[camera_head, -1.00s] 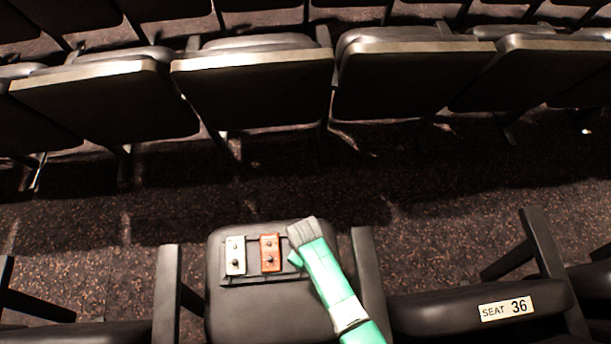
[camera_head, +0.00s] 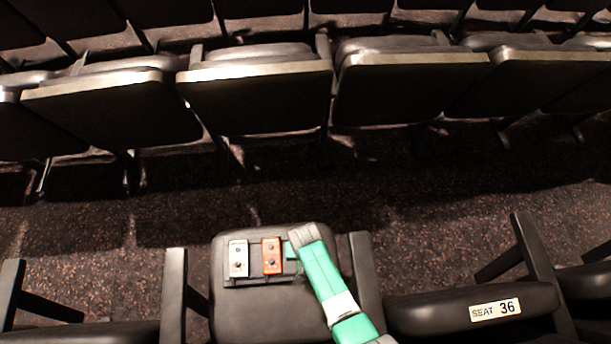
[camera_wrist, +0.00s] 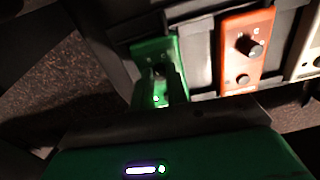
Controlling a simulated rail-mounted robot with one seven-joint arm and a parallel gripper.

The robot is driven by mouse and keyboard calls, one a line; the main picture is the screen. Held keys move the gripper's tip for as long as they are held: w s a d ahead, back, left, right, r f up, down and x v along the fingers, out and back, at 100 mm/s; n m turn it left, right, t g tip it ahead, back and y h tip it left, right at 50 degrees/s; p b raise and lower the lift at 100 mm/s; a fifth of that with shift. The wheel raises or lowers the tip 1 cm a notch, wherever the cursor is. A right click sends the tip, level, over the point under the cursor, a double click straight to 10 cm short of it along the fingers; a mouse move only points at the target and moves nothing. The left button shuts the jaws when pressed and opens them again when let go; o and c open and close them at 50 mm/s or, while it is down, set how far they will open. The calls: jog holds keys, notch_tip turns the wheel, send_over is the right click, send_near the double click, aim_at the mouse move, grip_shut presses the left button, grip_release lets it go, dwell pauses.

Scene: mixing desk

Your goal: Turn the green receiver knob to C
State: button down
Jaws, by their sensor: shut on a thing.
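The green receiver (camera_wrist: 150,52) shows in the wrist view, left of the orange one, with its dark knob (camera_wrist: 158,70) partly covered by my gripper (camera_wrist: 163,84). My gripper is shut on the knob. The pointer and the letters around this knob are hidden, so I cannot tell its setting. In the head view only a sliver of the green receiver (camera_head: 291,250) shows, beside the grey end of my green-covered arm. The fingertips are hidden there.
The orange receiver (camera_head: 272,256) stands just left of the green one, and the white receiver (camera_head: 238,258) is further left. All sit on a dark board on a seat (camera_head: 262,318). Armrests (camera_head: 174,295) flank the seat, with rows of dark seats beyond.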

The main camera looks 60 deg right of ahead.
jog(key=m+p, duration=0.1)
jog(key=m, duration=0.3)
jog(key=shift+m, duration=2.7)
jog(key=c, duration=1.4)
grip_release()
jog(key=shift+o, duration=0.2)
jog(key=shift+p, duration=0.3)
notch_tip(320, 180, up, 8)
jog(key=p, duration=0.5)
jog(key=shift+f, duration=0.1)
